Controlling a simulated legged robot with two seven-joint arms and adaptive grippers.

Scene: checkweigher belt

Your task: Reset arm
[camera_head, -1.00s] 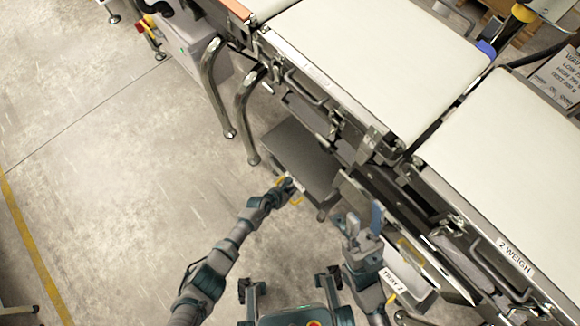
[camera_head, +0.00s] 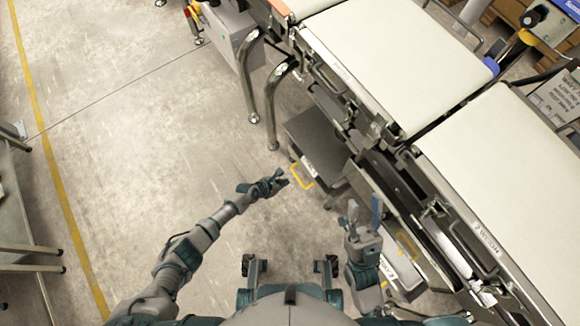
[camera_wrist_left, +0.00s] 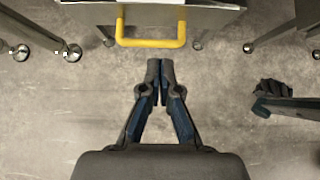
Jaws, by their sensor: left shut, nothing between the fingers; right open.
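My left gripper (camera_head: 279,180) reaches out over the floor in the head view. Its fingers are shut with nothing between them. In the left wrist view its fingertips (camera_wrist_left: 160,66) meet in front of a yellow handle (camera_wrist_left: 150,43) and look apart from it. The same yellow handle (camera_head: 302,175) sits on the front of a grey tray box (camera_head: 318,142) under the belt frame. My right gripper (camera_head: 364,212) is open and empty, fingers pointing up the picture, beside the machine's lower side. It also shows dark at the right edge of the left wrist view (camera_wrist_left: 272,92).
White conveyor belts (camera_head: 385,62) run diagonally across the upper right, with a section labelled "2 WEIGH" (camera_head: 487,238). A second yellow handle (camera_head: 406,246) is right of my right gripper. Metal legs (camera_head: 270,105) stand at the frame. A bench (camera_head: 22,225) is far left. Floor between is clear.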

